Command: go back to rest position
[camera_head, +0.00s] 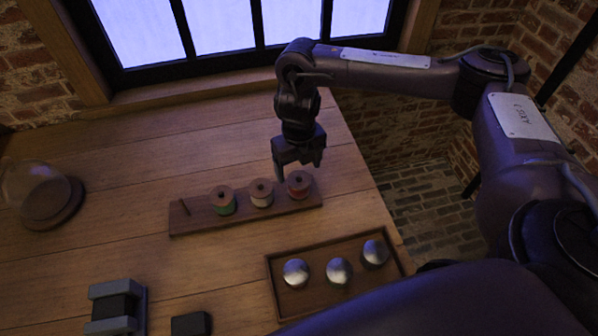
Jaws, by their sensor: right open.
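My right gripper (298,166) hangs over the right end of a wooden rack, with its fingers pointing down. It is open and looks empty. Just below it, a spool with a red band (299,186) stands on the rack (243,217). I cannot tell whether the fingers touch it. My right arm reaches in from the right side. My left gripper is not in view.
A pale-banded spool (261,193) and a green-banded spool (222,200) stand on the rack, with a bare peg (184,208) at left. A tray (321,304) holds three silvery domed pieces. A glass dome (32,187), grey device (117,308) and black block (191,324) stand on the table.

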